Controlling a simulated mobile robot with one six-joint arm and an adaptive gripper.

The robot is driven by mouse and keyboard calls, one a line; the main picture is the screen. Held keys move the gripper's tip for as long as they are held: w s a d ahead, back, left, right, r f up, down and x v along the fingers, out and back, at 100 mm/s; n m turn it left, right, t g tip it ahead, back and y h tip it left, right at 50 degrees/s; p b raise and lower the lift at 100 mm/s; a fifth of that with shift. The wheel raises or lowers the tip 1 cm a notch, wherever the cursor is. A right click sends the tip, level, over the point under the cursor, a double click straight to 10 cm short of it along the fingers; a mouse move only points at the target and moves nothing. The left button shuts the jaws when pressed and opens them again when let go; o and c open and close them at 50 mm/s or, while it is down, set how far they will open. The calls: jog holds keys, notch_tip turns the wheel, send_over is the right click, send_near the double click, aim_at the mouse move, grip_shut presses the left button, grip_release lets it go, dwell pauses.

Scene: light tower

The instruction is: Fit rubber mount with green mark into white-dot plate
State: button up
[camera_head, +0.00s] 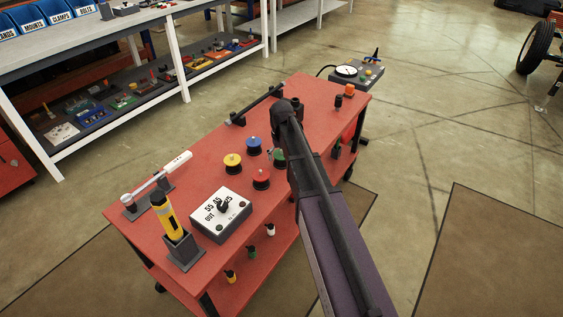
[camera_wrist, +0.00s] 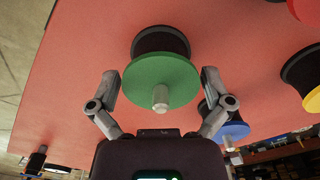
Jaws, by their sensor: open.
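The green-marked rubber mount (camera_wrist: 162,78) is a black, spool-like body with a green disc and a pale stud, standing on the red table top. In the wrist view it lies between the two fingers of my gripper (camera_wrist: 160,84), which is open, with a visible gap on each side. My gripper is hidden behind the arm there. I cannot make out a plate with a white dot in either view.
Blue (camera_head: 253,146), yellow (camera_head: 232,162) and red (camera_head: 261,178) mounts stand close by on the red table (camera_head: 205,160). A black bar (camera_head: 255,105) lies along the back edge.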

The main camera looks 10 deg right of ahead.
dwell(0.5)
jog(key=c, duration=1.1)
jog(key=shift+r, duration=0.2)
notch_tip(320, 180, up, 3)
jog(key=p, duration=0.3)
jog(key=s, duration=0.5)
jog(key=s+r+p, duration=0.1)
jog(key=s, duration=0.4)
jog(key=s+p, duration=0.1)
jog(key=s, duration=0.5)
jog(key=shift+r, duration=0.3)
